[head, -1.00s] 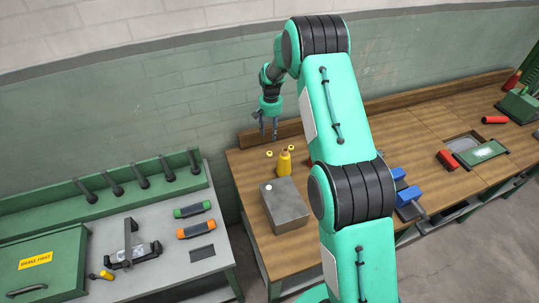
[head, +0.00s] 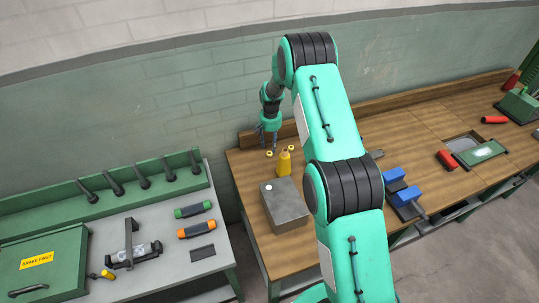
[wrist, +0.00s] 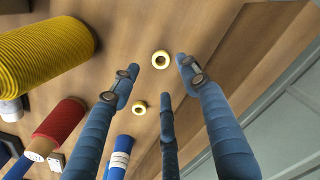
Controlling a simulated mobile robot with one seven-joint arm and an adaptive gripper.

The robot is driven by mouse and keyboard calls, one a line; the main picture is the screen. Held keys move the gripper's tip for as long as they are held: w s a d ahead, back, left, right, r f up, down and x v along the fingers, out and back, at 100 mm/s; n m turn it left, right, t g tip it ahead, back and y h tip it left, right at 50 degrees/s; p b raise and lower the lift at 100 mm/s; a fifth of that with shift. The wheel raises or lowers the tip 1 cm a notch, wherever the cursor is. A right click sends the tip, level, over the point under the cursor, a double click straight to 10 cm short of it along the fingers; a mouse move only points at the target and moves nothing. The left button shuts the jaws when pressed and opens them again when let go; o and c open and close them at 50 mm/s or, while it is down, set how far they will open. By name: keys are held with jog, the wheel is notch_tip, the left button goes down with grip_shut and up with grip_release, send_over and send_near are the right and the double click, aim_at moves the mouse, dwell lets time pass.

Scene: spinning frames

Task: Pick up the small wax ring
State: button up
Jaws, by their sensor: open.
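Two pale yellow rings lie flat on the wooden bench. In the wrist view the small wax ring (wrist: 134,107) is lower and left, beside a larger ring (wrist: 153,60) above it. In the head view a ring (head: 269,154) and another ring (head: 288,148) show near the back left of the bench; I cannot tell which is the small one. My gripper (head: 268,140) hangs just above and behind them; its spread fingers (wrist: 160,82) are empty. The small ring lies between the left and middle fingers in the wrist view, apart from both.
A blue vise (head: 402,190) sits to the right. The wall and the bench's back ledge (head: 252,137) are close behind. Bare wood lies around the rings.

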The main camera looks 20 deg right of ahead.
aim_at(270, 154)
jog(key=shift+w+a+f+p, duration=0.15)
jog(key=shift+f+p, duration=0.3)
jog(key=shift+f, duration=2.15)
jog(key=shift+c, duration=0.3)
jog(key=c, duration=0.7)
